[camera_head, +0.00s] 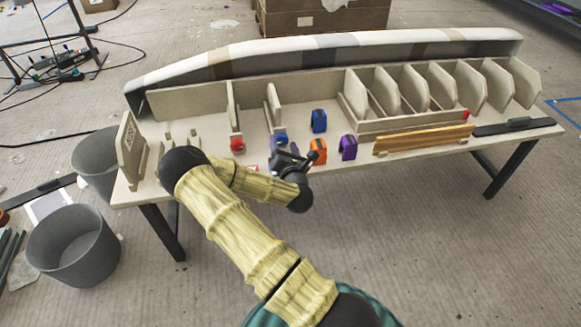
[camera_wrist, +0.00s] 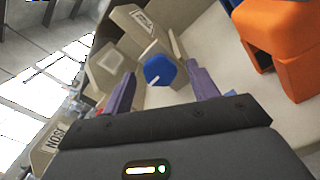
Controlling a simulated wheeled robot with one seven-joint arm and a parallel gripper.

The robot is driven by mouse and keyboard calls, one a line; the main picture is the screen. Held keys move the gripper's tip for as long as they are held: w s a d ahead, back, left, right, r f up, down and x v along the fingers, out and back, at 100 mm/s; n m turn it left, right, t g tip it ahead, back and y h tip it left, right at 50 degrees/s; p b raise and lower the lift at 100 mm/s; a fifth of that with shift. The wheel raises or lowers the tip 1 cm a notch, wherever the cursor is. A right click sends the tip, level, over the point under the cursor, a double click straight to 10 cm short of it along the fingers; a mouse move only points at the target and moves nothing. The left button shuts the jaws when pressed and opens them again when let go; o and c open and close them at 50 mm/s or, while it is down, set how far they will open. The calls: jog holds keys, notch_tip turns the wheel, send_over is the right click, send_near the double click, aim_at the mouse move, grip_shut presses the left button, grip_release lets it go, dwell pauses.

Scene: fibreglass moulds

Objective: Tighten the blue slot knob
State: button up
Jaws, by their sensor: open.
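The blue slot knob (camera_head: 281,139) sits at the foot of the second upright divider on the table. In the wrist view the blue knob (camera_wrist: 159,68) is a round disc with a white line across its face. The line runs at a slant. My gripper (camera_head: 284,158) is over the table just in front of the knob. In the wrist view its two purple fingers (camera_wrist: 162,82) are open, one on each side of the knob in the picture. I see no clear contact with it. The exact gap in depth cannot be told.
An orange block (camera_head: 318,151), a purple block (camera_head: 348,148) and a blue block (camera_head: 319,121) stand close to the gripper's right. A red knob (camera_head: 237,145) is to the left. Dividers (camera_head: 273,103) rise behind. Grey bins (camera_head: 74,245) stand on the floor at left.

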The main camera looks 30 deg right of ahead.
jog(key=p+v, duration=0.8)
jog(key=v, duration=0.8)
jog(key=shift+s, duration=0.2)
